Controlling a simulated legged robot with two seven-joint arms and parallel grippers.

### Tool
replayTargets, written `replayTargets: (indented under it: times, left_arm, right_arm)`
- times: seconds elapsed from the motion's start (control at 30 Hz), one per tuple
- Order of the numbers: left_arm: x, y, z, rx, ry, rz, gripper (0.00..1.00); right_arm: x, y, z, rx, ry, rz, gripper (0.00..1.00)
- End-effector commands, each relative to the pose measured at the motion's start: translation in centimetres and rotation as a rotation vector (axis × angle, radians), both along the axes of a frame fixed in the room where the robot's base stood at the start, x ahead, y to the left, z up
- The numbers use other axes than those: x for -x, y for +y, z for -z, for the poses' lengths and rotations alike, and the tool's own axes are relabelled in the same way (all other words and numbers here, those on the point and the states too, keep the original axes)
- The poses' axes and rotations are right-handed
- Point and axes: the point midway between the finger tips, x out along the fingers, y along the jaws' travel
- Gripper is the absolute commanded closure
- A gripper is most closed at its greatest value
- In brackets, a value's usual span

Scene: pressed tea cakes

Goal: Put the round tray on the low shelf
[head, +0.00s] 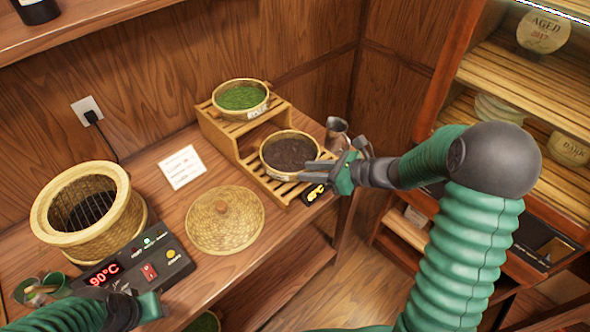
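A round woven tray of dark tea (290,170) sits at the lower step of a slatted wooden stand (222,135). A second round tray with green leaves (240,97) sits on the stand's upper step. My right gripper (316,172) is at the right rim of the dark tea tray, its fingertips touching or overlapping the rim; whether they are closed on it is unclear. My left gripper (150,306) is low at the left, away from both trays, and its finger gap is not clear. Below the counter is a lower shelf (262,305), partly hidden.
A round woven lid (225,220) lies on the counter beside a white card (182,167). A bamboo steamer (88,212) and a 90°C control panel (125,265) stand at left. A small metal cup (337,130) is behind my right gripper. A slatted cabinet (500,80) is at right.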

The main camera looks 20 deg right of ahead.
Motion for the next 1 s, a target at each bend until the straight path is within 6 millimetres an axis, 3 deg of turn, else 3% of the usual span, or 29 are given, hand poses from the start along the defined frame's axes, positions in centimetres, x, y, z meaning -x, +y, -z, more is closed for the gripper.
replayTargets:
  times: [0.07, 0.17, 0.23, 0.3, 0.4, 0.43, 0.5, 0.63, 1.0]
  left_arm:
    - [0.0, 0.0, 0.0, 0.0, 0.0, 0.0, 0.64]
    - [0.0, 0.0, 0.0, 0.0, 0.0, 0.0, 0.64]
    - [0.0, 0.0, 0.0, 0.0, 0.0, 0.0, 0.64]
    - [0.0, 0.0, 0.0, 0.0, 0.0, 0.0, 0.64]
    - [0.0, 0.0, 0.0, 0.0, 0.0, 0.0, 0.64]
    - [0.0, 0.0, 0.0, 0.0, 0.0, 0.0, 0.64]
    - [0.0, 0.0, 0.0, 0.0, 0.0, 0.0, 0.64]
    - [0.0, 0.0, 0.0, 0.0, 0.0, 0.0, 0.64]
    - [0.0, 0.0, 0.0, 0.0, 0.0, 0.0, 0.64]
  right_arm:
    - [0.8, 0.4, 0.0, 0.024, 0.005, -0.029, 0.72]
    - [3.7, 4.0, 1.7, 0.192, 0.027, -0.231, 0.72]
    - [7.9, 7.0, 3.8, 0.421, 0.028, -0.5, 0.72]
    - [12.4, 8.4, 5.8, 0.701, -0.019, -0.84, 0.72]
    - [16.8, 7.9, 7.0, 1.081, -0.169, -1.321, 0.72]
    - [17.4, 7.6, 7.1, 1.178, -0.225, -1.448, 0.72]
    - [18.0, 7.1, 6.9, 1.365, -0.362, -1.697, 0.72]
    - [17.8, 7.0, 6.3, 1.55, -0.54, -1.955, 0.72]
    - [17.8, 6.9, 6.2, 1.578, -0.569, -1.998, 0.72]
